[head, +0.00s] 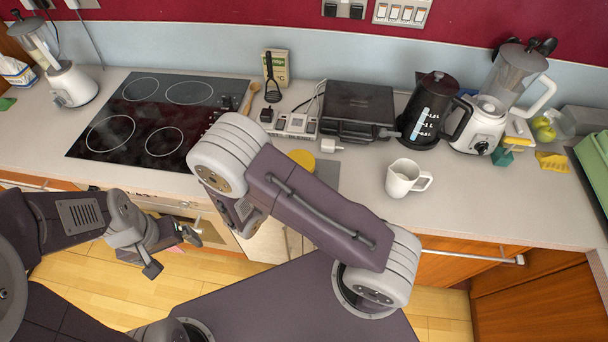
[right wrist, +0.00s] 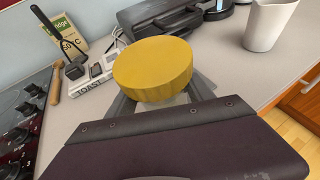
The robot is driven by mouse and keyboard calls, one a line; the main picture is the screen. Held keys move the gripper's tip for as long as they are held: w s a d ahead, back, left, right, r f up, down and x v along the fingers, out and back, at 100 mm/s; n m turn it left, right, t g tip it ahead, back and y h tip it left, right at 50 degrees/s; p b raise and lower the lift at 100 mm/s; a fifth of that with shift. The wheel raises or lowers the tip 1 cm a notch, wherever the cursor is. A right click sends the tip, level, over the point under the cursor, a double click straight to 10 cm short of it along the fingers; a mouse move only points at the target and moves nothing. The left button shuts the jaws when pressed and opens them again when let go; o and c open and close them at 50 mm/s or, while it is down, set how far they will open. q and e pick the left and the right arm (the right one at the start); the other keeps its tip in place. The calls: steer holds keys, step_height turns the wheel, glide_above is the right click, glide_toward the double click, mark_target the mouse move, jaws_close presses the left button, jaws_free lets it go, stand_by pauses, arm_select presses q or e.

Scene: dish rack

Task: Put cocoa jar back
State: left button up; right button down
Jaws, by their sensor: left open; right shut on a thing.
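The cocoa jar shows as a round yellow lid (right wrist: 153,70) in the right wrist view, with little of its body visible below. In the head view, part of the yellow lid (head: 302,158) shows beside my right arm, near the counter's front edge. My right gripper (right wrist: 160,98) is shut on the jar, with grey parts on either side of it. The head view hides most of this grip behind my right arm. My left gripper (head: 172,252) is open and empty, low in front of the oven, away from the jar.
A white jug (head: 404,178) stands right of the jar. The hob (head: 150,120) lies left. Counter between jar and jug is mostly clear.

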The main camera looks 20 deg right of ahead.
mark_target(308, 156)
steer(key=w+d+r+m+g+p, duration=0.1)
steer(key=w+d+r+m+g+h+p, duration=0.1)
steer(key=d+p, duration=0.1)
steer(key=shift+w+d+r, duration=0.15)
steer(key=shift+w+d, duration=0.05)
steer(key=shift+d, duration=0.1)
arm_select(q)
step_height(308, 156, up, 6)
steer(key=shift+d+f+p, duration=0.1)
steer(key=shift+f+p, duration=0.15)
steer(key=shift+p, duration=0.45)
arm_select(e)
steer(key=d, duration=0.1)
steer(key=d+m+g, duration=0.1)
steer(key=d, duration=0.1)
steer(key=d+g, duration=0.1)
steer(key=shift+s+d+m+h, duration=0.25)
steer(key=shift+m+h, duration=0.15)
steer(key=shift+a, duration=0.1)
steer(key=shift+w+f+b, duration=0.1)
steer(key=shift+f+b, duration=0.55)
steer(key=shift+f, duration=0.05)
arm_select(q)
step_height(308, 156, down, 4)
steer(key=b, duration=0.3)
steer(key=shift+w+f, duration=0.1)
steer(key=shift+f, duration=0.15)
arm_select(e)
step_height(308, 156, down, 4)
steer(key=shift+r, duration=0.15)
